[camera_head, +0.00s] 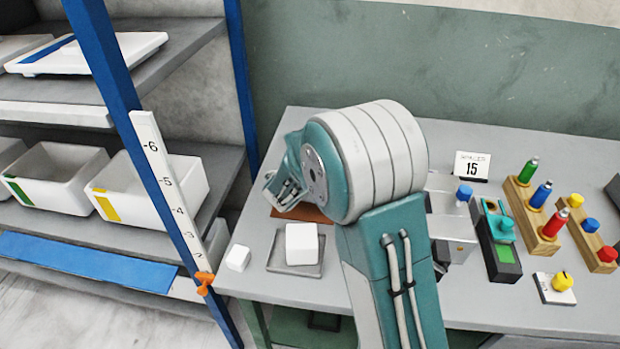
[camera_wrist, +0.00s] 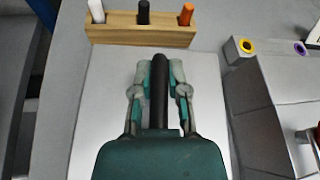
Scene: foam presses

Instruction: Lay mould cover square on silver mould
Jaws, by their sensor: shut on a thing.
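In the wrist view my gripper (camera_wrist: 160,75) is shut on an upright-looking black bar (camera_wrist: 160,100), which appears to be the handle of the mould cover. A broad pale plate (camera_wrist: 105,100) lies behind the fingers and seems to be the cover itself. Whether it hangs free or rests on something, I cannot tell. The silver mould cannot be made out for sure; the plate or my arm may hide it. In the head view my arm bends over the bench and its wrist part shows at the left, but the fingertips and the cover are hidden.
A wooden rack (camera_wrist: 140,34) with white, black and orange pegs stands just beyond the plate. A grey block-like fixture (camera_wrist: 285,115) is close on the right. In the head view, a white block (camera_head: 301,243) sits on a grey tray (camera_head: 283,268); bottles in wooden racks (camera_head: 527,215) stand right.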

